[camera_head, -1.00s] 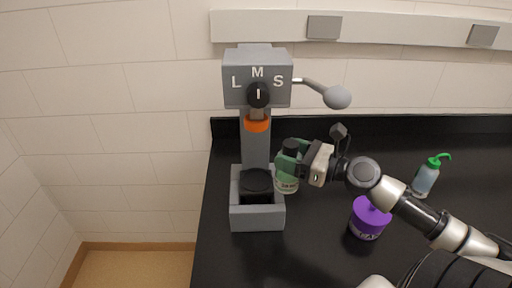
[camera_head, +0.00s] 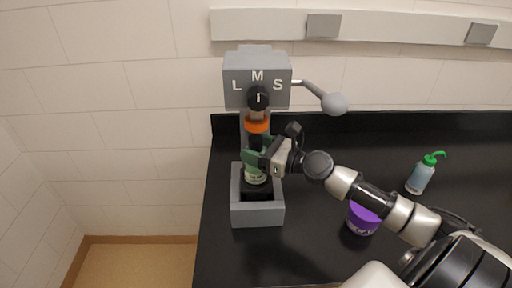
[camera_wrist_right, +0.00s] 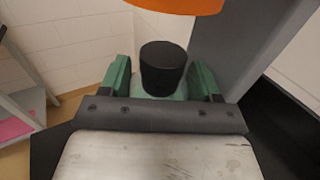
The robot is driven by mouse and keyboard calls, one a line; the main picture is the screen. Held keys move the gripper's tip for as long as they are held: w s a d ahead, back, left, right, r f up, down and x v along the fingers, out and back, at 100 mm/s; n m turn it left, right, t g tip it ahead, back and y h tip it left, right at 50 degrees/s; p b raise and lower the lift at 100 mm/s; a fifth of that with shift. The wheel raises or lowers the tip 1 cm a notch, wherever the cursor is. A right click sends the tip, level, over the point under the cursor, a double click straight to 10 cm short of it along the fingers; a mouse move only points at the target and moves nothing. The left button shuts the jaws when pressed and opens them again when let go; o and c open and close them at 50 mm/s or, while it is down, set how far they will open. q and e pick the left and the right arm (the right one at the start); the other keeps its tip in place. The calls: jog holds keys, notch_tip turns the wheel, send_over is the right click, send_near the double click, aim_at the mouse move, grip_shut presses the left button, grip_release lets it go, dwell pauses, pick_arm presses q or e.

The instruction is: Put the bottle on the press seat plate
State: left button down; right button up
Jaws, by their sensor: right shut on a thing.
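The bottle (camera_head: 256,175) has a black cap and a pale body with a printed label. My right gripper (camera_head: 256,160) is shut on it, with green fingers on both sides below the cap. The bottle is upright over the black seat plate (camera_head: 257,196) of the grey press, under the orange press head (camera_head: 257,124). I cannot tell whether its base touches the plate. In the right wrist view the black cap (camera_wrist_right: 163,67) stands between the green fingers of the gripper (camera_wrist_right: 165,85). My left gripper is not in view.
The press has a grey base (camera_head: 257,215), a dial marked L, M, S and a lever (camera_head: 330,101) at its right. A green-topped wash bottle (camera_head: 420,178) stands further right on the black bench.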

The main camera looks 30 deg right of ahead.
jog(key=shift+s+r, duration=0.1)
jog(key=o, duration=1.5)
